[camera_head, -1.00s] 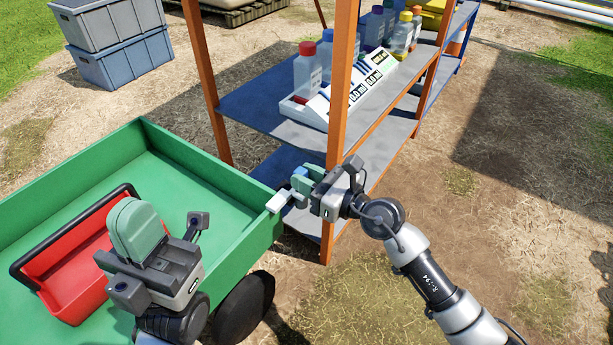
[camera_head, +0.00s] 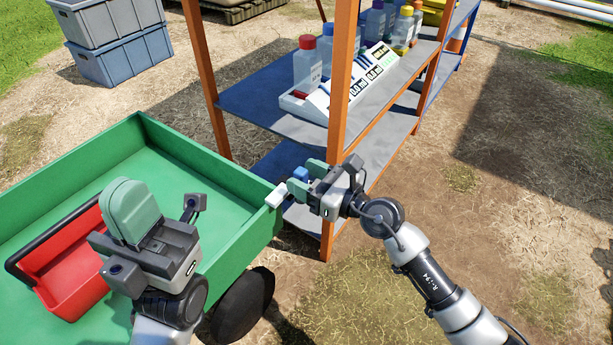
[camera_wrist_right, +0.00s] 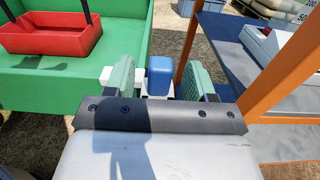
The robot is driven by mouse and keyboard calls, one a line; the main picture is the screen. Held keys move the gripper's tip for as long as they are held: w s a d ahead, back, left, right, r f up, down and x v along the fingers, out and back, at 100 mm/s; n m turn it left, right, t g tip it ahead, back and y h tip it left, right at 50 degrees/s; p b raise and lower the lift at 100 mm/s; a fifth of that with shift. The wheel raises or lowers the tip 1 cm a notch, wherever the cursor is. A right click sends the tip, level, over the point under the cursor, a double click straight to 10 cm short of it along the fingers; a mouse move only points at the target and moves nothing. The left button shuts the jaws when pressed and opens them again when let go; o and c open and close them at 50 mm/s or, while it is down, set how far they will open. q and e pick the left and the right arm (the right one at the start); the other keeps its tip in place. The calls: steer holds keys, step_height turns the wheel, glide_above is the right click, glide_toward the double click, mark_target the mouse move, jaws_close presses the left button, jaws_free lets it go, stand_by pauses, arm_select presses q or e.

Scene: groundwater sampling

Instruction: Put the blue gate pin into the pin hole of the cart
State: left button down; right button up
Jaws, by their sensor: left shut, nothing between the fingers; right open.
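My right gripper (camera_head: 307,178) is open, with one finger on each side of the pin. In the right wrist view the blue head (camera_wrist_right: 160,68) stands between the two green fingers, with gaps beside it. The pin's shaft and the pin hole are hidden, so I cannot tell how deep the pin sits. My left gripper (camera_head: 132,210) is shut and empty above the cart's near side.
A red tray with a black handle (camera_head: 65,275) lies in the cart, left of my left gripper. An orange-posted shelf (camera_head: 260,105) with bottles and a white instrument stands close behind my right gripper. Bare ground (camera_head: 480,200) is open to the right.

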steer(key=v, duration=1)
steer(key=shift+s+d+p, duration=0.2)
steer(key=shift+d+p, duration=0.15)
